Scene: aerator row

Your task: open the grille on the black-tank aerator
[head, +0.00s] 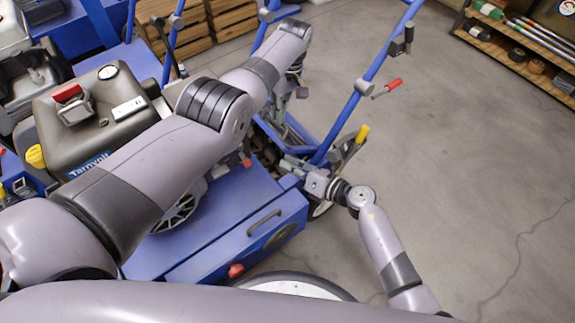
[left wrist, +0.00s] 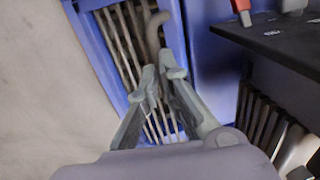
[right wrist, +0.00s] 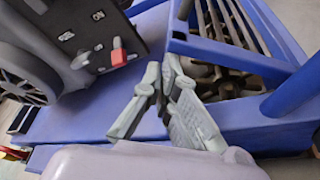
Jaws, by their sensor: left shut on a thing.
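The black-tank aerator (head: 88,112) has a dark tank with a yellow cap and a blue deck, at the left in the head view. Its grille (left wrist: 121,40), slatted bars in a blue frame, fills the upper middle of the left wrist view. The grille also shows in the right wrist view (right wrist: 229,24). My left gripper (left wrist: 160,74) is shut on a curved grey-brown handle (left wrist: 154,30) at the grille. In the head view its fingers are mostly hidden by the arm and blue bars. My right gripper (right wrist: 161,72) is shut and empty over the blue deck, beside the grille frame.
Blue handlebar tubes (head: 352,100) with red and yellow grips rise beside both grippers. Wooden crates (head: 172,40) stand behind, and another machine at the far left. A shelf (head: 520,45) is at top right. The concrete floor (head: 470,170) at right is clear.

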